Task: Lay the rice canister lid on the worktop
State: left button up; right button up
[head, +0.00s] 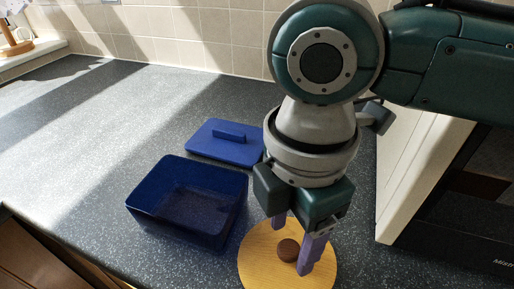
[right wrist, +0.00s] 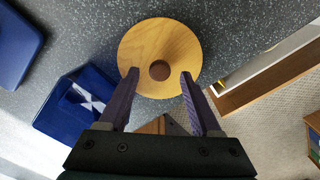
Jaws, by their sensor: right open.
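A round yellow wooden lid (head: 257,262) with a brown knob (head: 288,250) is at the bottom of the head view, near the worktop's front edge. I cannot tell whether a canister stands under it. My right gripper (head: 292,246) points down over the lid, open, with its purple fingers on either side of the knob. The right wrist view shows the lid (right wrist: 145,40) and the knob (right wrist: 159,70) between the open fingertips (right wrist: 159,75). I cannot tell whether the fingers touch the lid. My left gripper is not in view.
An open blue box (head: 190,200) stands left of the wooden lid on the speckled grey worktop (head: 90,130). A flat blue lid with a bar handle (head: 225,142) lies behind the box. A dark appliance (head: 470,215) is at right. The worktop's left part is clear.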

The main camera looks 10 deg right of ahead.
aim_at(289, 249)
notch_tip(289, 249, up, 11)
jog(key=p, duration=0.1)
jog(key=s+a+f+m+t+y, duration=0.2)
jog(key=s+a+f+m+y, duration=0.25)
jog(key=m, duration=0.35)
jog(key=s+d+f+m+h, duration=0.2)
jog(key=s+d+m, duration=0.2)
jog(key=d, duration=0.3)
jog(key=s+d+f+m+t+h, duration=0.1)
jog(key=s+d+f+m+h, duration=0.1)
jog(key=d+m, duration=0.4)
jog(key=shift+s+d+t, duration=0.3)
jog(key=shift+s+d, duration=0.15)
jog(key=shift+s, duration=0.4)
jog(key=shift+r, duration=0.1)
